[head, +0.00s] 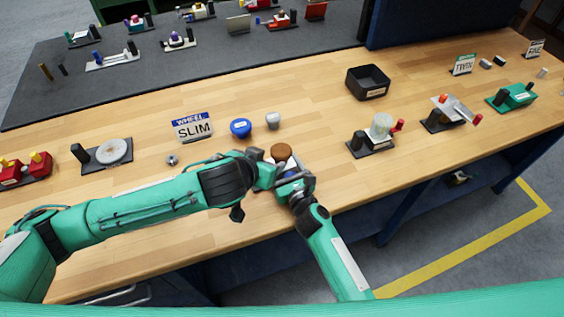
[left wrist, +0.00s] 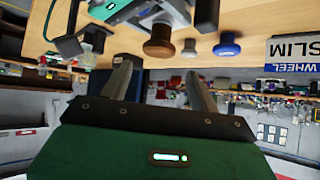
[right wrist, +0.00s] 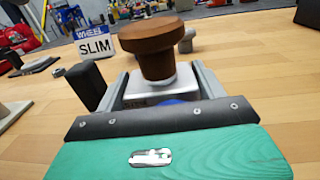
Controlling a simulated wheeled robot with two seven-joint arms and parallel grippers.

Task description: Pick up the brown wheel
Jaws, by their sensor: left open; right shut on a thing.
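The brown wheel (head: 281,152) sits near the front of the bench, beside the two grippers. In the right wrist view the brown wheel (right wrist: 155,45) is a round knob on a stem, above a pale labelled block (right wrist: 150,83). My right gripper (head: 291,187) is shut on that block, below the wheel. My left gripper (head: 277,174) is open close to it; in the left wrist view the wheel (left wrist: 158,42) shows in the gap beyond the fingertips, with no contact visible. The left arm hides part of the block in the head view.
A blue knob (head: 240,128) and a grey knob (head: 273,120) stand behind, near the WHEEL SLIM sign (head: 192,127). A black post (right wrist: 87,83) stands beside the right gripper. A black bin (head: 368,82) and a valve fixture (head: 372,142) are to the right.

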